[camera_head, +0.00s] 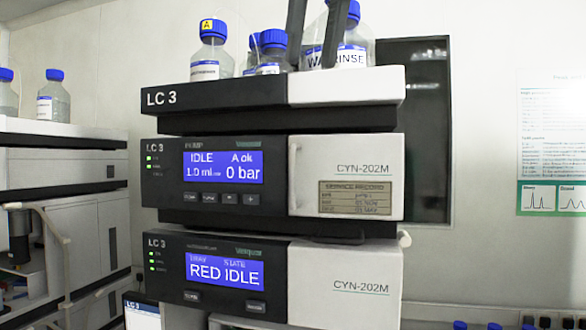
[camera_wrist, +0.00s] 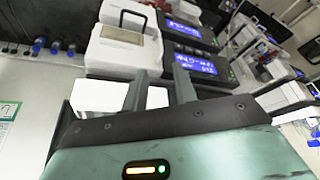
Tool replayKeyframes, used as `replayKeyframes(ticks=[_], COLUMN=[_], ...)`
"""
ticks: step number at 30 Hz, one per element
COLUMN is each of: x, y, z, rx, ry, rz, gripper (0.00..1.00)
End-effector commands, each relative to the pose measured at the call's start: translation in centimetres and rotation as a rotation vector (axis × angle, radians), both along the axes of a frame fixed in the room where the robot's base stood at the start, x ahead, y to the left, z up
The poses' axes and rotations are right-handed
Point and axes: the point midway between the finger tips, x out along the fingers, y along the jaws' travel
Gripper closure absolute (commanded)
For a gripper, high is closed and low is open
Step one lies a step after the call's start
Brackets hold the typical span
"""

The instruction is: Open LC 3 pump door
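The LC 3 pump (camera_head: 275,178) is the middle module of the stack, with a blue screen reading IDLE and 0 bar. Its white door (camera_head: 318,157) is on the right half and looks shut. A pale upright handle (camera_head: 294,176) runs along the door's left edge. A tan service record label (camera_head: 355,199) sits low on the door. The door (camera_wrist: 120,55) also shows in the wrist view, turned about upside down, beyond my fingers. My gripper (camera_wrist: 160,85) is open and empty. Its dark fingers (camera_head: 317,32) show at the top of the head view, above the door and in front of the bottles.
A tray (camera_head: 210,97) with bottles (camera_head: 212,52) tops the stack; one is marked WASTE or similar, partly hidden, and RINSE. A RED IDLE module (camera_head: 225,272) stands below the pump. Another instrument stack (camera_head: 65,150) stands left. A wall poster (camera_head: 552,140) hangs right.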

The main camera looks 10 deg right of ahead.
Motion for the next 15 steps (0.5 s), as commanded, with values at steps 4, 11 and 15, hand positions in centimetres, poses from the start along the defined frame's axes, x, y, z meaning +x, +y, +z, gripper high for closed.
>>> replayKeyframes(ticks=[4, 11, 15], x=[1.0, 2.7, 3.8], y=[0.1, 0.6, 0.9], z=[-2.9, -7.3, -9.9], rx=[-0.003, -0.002, -0.003], ry=[0.0, 0.001, 0.002], rz=[-0.002, -0.001, -0.001], gripper=[0.72, 0.72, 0.72])
